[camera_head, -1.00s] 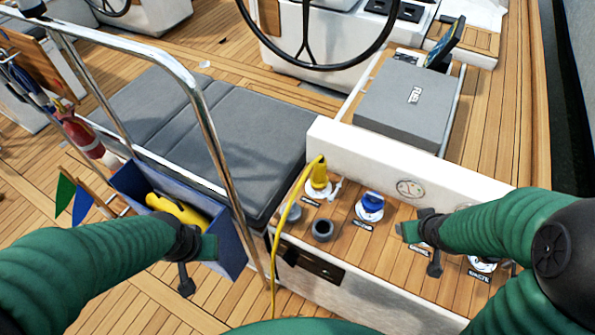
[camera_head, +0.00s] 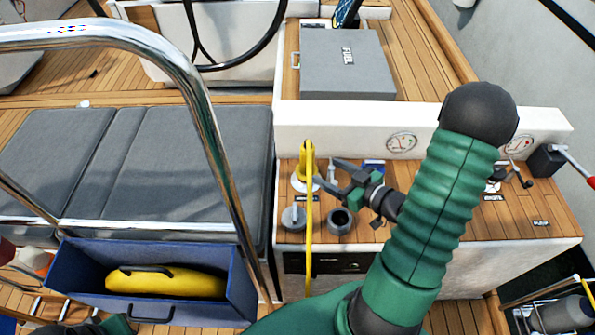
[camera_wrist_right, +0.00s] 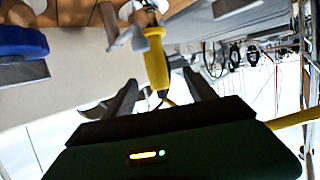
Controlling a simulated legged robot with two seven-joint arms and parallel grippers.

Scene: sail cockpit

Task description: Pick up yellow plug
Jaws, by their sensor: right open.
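The yellow plug (camera_head: 305,160) stands upright in a white round socket on the wooden top of the console, with a yellow cable (camera_head: 309,240) hanging from it over the front edge. My right gripper (camera_head: 329,172) is open just right of the plug, its fingers pointing at it. In the right wrist view, the plug (camera_wrist_right: 156,62) appears upside down, ahead of and between the two open fingers (camera_wrist_right: 160,84); I cannot tell whether they touch it. Only a dark and green piece of my left gripper (camera_head: 100,326) shows at the bottom edge, so its jaws are hidden.
A blue plug (camera_head: 374,166) sits partly behind my right gripper. A grey cap (camera_head: 293,217) and a dark round socket (camera_head: 342,220) lie in front. A steel rail (camera_head: 208,130) rises at left, above a blue box (camera_head: 75,285) holding a yellow object.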

